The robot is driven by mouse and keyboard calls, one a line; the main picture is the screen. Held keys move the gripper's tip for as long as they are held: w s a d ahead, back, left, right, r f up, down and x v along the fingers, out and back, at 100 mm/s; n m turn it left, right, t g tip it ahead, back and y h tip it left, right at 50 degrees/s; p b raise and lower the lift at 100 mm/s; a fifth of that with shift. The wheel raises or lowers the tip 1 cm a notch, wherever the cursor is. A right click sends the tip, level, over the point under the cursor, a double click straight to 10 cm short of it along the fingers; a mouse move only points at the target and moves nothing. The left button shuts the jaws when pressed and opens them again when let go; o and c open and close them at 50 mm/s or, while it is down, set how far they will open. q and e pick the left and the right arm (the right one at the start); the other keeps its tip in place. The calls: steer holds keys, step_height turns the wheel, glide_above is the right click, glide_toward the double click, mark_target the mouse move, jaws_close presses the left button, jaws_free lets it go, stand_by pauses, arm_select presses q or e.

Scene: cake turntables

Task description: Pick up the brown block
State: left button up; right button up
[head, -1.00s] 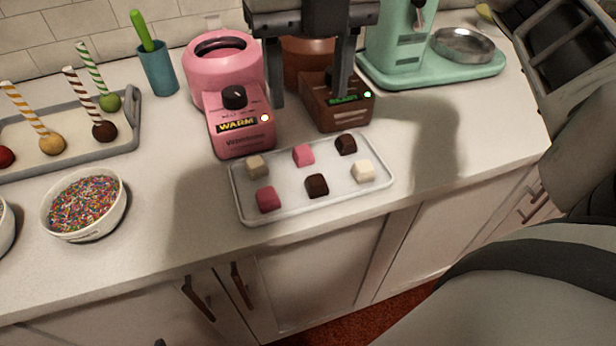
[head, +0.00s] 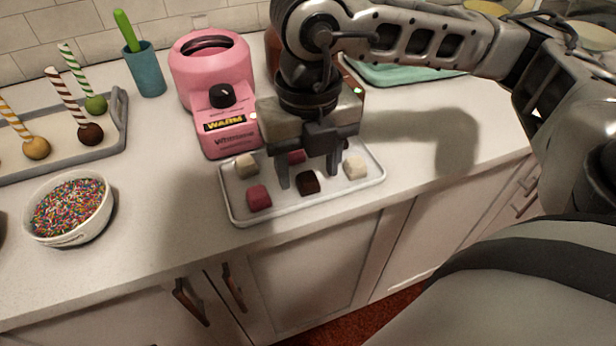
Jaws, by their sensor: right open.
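A dark brown block (head: 309,184) sits in the front row of the white tray (head: 240,216). My right gripper (head: 308,176) is open and points down over the tray, its two fingertips showing to the left and right of this block. I cannot tell how far above the tray the fingertips are. Another dark brown block, seen earlier in the tray's back row, is now hidden behind the gripper. My left gripper is not in view.
Other blocks in the tray are a beige one (head: 246,165), a deep pink one (head: 259,198), a partly hidden pink one (head: 296,157) and a cream one (head: 354,166). A pink warmer (head: 215,85) stands behind. A sprinkle bowl (head: 70,209) is at left.

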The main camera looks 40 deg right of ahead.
steer(key=shift+f, duration=0.7)
steer(key=c, duration=1)
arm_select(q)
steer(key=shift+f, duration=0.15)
arm_select(e)
steer(key=shift+c, duration=0.2)
steer(key=shift+r, duration=0.2)
